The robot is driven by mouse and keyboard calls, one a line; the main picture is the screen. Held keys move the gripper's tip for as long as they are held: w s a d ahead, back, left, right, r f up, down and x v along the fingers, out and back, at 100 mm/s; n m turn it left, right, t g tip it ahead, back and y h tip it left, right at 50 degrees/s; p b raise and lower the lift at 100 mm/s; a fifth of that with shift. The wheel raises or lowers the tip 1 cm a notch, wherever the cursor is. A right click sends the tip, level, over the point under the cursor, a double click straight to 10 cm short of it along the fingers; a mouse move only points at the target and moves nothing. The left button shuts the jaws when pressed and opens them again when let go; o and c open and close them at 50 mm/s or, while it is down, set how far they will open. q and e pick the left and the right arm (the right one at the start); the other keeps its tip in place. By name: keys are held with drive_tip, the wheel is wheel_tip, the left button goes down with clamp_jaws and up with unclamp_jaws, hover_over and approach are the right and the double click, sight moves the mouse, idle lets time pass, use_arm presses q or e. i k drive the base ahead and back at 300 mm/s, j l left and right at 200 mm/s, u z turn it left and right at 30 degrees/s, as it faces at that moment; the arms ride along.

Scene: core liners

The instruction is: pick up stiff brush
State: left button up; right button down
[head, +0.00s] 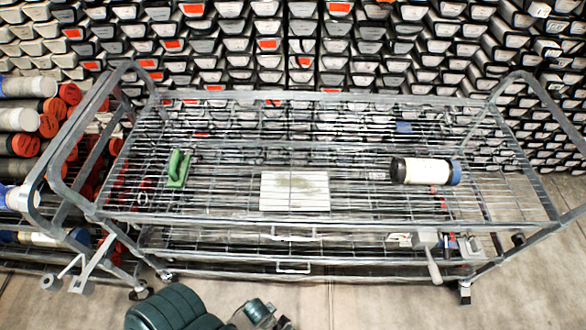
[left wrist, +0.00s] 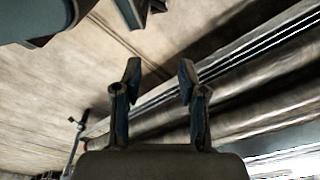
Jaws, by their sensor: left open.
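A green brush (head: 178,169) with a raised handle sits on the left part of the cart's wire top shelf (head: 230,193). I take it to be the stiff brush; its bristles cannot be made out. My left gripper (left wrist: 160,80) is open and empty in the left wrist view, with bare floor and rails behind it. In the head view my left arm shows at the bottom edge, in front of the cart and below the brush, well apart from it. The brush does not show in the left wrist view. My right gripper is not in view.
A white plate (head: 295,191) lies mid-shelf and a black-and-white cylinder (head: 425,171) lies at the right. Raised tube handles (head: 60,150) bound the cart's left end. A rack of tubes (head: 25,118) stands left, and stacked liners (head: 300,45) fill the back.

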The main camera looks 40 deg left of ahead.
sight(178, 167)
drive_tip(key=u, duration=2.1)
